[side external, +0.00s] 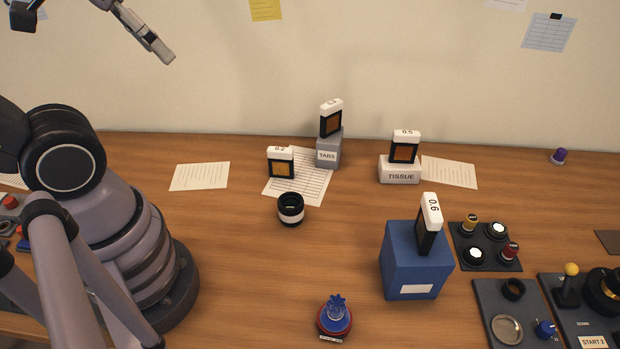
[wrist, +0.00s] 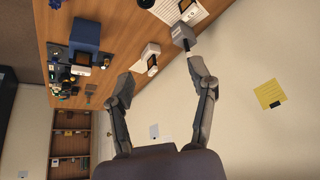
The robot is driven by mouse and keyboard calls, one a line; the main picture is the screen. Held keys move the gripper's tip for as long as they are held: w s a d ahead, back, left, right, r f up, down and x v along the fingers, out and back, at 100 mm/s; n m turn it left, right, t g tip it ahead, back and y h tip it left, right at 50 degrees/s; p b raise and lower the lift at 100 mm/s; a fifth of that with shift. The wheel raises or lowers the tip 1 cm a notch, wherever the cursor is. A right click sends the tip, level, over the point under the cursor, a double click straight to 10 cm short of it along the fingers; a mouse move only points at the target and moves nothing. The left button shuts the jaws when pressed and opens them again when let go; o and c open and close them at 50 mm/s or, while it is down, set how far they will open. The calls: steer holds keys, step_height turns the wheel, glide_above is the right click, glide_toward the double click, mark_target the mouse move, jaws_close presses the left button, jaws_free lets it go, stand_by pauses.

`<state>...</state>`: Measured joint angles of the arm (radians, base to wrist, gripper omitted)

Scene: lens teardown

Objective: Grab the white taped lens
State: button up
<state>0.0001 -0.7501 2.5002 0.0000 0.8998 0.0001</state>
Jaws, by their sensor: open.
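A short black lens barrel (side external: 291,203) with a pale band around it stands upright on the wooden table, left of centre in the side view. A dark round thing at the wrist view's top edge may be the same lens, but it is cut off. My gripper (wrist: 160,70) is open and empty, its two fingers spread wide in the wrist view. In the side view only part of it shows at the top left, high above the table and well away from the lens.
White-topped black frames stand around: one on the table (side external: 281,164), others on the grey TABS box (side external: 328,154), TISSUE box (side external: 399,175) and blue box (side external: 414,270). A blue-and-red object (side external: 334,320) is at the front. Control panels (side external: 485,247) lie right.

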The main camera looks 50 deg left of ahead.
steer(key=o, duration=0.5)
steer(key=m+t+y, duration=0.4)
steer(key=m+y, duration=1.1)
steer(key=m, duration=0.6)
glide_above(286, 212)
steer(key=s, duration=0.2)
step_height(286, 212, down, 28)
steer(key=f+m+t+h, duration=0.2)
steer(key=f+m, duration=0.1)
steer(key=s+d+f+m+t+h, duration=0.1)
steer(key=f+m+t+h, duration=0.1)
steer(key=f, duration=0.1)
steer(key=s+d+f+m+t+h, duration=0.1)
steer(key=f+m+t+h, duration=0.1)
steer(key=f+m, duration=0.1)
steer(key=shift+d+f+m, duration=0.15)
steer(key=shift+f+m, duration=0.15)
steer(key=shift+f, duration=0.3)
steer(key=shift+w+f, duration=0.1)
steer(key=shift+f, duration=0.05)
steer(key=shift+w+a, duration=0.25)
steer(key=shift+w, duration=0.05)
steer(key=shift+x, duration=3.25)
